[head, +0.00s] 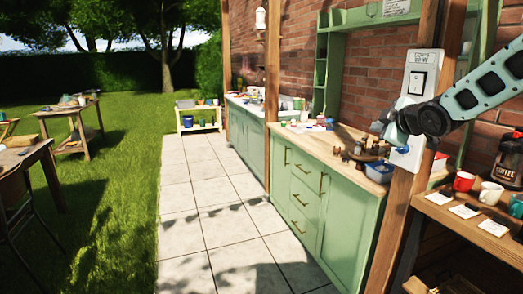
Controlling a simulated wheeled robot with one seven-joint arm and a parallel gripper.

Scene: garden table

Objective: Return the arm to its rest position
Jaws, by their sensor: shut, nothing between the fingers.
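My arm reaches in from the right edge in the head view. My gripper (384,127) is at its end, in front of the wooden post (395,215). The gripper is small and its fingers look closed, with nothing seen in them. A white switch panel (424,62) with a label and a dark-framed switch is on the post, just above and behind the gripper. The arm hides part of it. A blue spot below the gripper is too small to identify. I cannot tell whether the gripper touches the panel.
A green cabinet (303,205) with a cluttered wooden top runs along the brick wall. A shelf (470,225) with mugs and cards is at the lower right. A blue container (379,172) stands near the post. The paved path (205,215) is clear. Tables stand on the grass at left.

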